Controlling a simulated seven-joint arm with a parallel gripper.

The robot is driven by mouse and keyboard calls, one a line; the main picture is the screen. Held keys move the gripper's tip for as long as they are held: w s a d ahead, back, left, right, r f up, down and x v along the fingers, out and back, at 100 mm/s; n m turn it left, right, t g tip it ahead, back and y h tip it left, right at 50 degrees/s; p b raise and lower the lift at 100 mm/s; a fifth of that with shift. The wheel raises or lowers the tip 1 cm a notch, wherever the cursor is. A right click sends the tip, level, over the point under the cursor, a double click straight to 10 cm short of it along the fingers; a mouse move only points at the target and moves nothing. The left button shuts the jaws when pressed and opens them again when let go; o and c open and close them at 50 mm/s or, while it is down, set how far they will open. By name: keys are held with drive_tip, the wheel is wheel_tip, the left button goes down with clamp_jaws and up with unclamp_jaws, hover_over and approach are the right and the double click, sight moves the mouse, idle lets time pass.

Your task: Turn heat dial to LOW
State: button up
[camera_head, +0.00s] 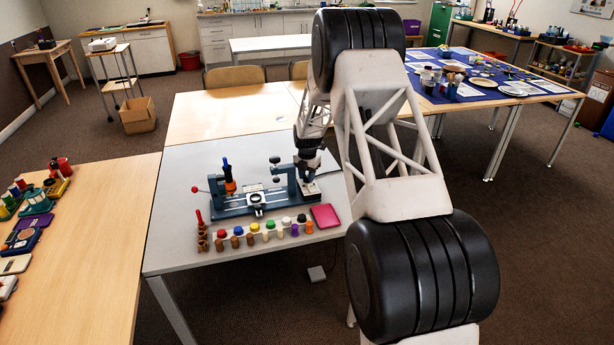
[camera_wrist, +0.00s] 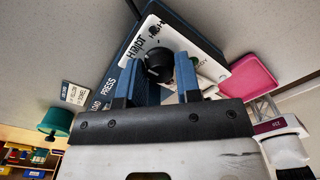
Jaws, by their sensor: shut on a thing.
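The heat dial (camera_wrist: 158,66) is a black round knob on a white label plate (camera_wrist: 150,32) with black lettering, in the upper middle of the wrist view. My gripper (camera_wrist: 157,82) has its two blue fingers on either side of the knob and is shut on it. The lettering is upside down or slanted and partly covered, so I cannot read which setting the dial points to. In the head view my gripper (camera_head: 307,168) is at the right end of the blue-grey press machine (camera_head: 235,206), and the dial is hidden there.
A pink pad (camera_head: 325,216) lies just right of the machine. The grey tabletop (camera_head: 185,170) is bare behind the machine.

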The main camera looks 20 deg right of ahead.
sight(307, 176)
drive_tip(key=shift+n, duration=2)
drive_tip(key=o, duration=0.6)
drive_tip(key=shift+r, duration=0.1)
drive_tip(key=shift+r, duration=3.85)
